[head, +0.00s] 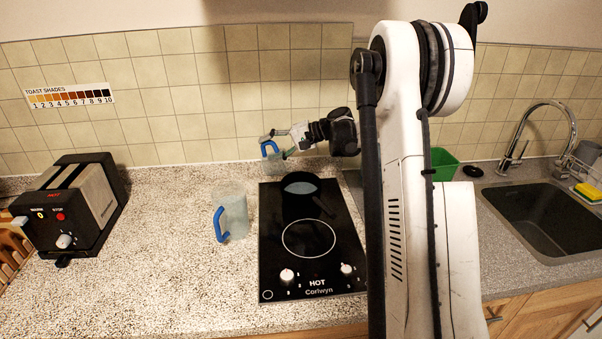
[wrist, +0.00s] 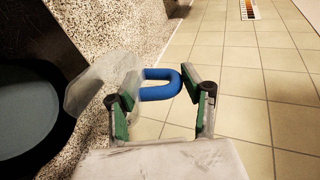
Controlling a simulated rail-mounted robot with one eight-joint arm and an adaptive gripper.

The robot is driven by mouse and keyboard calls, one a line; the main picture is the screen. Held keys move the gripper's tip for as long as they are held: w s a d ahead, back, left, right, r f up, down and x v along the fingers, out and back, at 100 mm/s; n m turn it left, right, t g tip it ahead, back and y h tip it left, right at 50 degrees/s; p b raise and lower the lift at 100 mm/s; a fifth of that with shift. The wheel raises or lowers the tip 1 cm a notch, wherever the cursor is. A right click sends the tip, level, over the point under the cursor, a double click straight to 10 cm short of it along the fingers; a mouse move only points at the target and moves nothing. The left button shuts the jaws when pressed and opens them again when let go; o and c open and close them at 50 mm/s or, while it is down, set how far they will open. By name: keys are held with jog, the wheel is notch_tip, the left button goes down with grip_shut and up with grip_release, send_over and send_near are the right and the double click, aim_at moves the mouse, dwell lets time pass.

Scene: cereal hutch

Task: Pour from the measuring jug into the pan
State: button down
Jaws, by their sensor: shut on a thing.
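My gripper (head: 283,141) is shut on the blue handle (wrist: 160,84) of a clear measuring jug (wrist: 100,82). In the head view this jug (head: 270,163) is held near the back wall, just behind and left of the pan; its contents and exact tilt cannot be told. The dark pan (head: 301,198) sits on the rear of the black hob, with a grey-blue inside. A second clear jug (head: 235,212) with a blue handle stands upright on the counter left of the hob.
The black hob (head: 280,262) has a free front ring. A toaster (head: 85,205) stands at the far left, with clear speckled counter (head: 160,240) between. A green container (head: 445,165) and the sink (head: 540,215) are to the right. The tiled wall is close behind my gripper.

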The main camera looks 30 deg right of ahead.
jog(key=shift+w+a+f+g+h, duration=0.3)
jog(key=shift+a+g+h, duration=0.1)
jog(key=shift+h, duration=0.2)
jog(key=shift+f, duration=0.3)
jog(key=shift+f+h, duration=0.1)
jog(key=shift+h, duration=0.2)
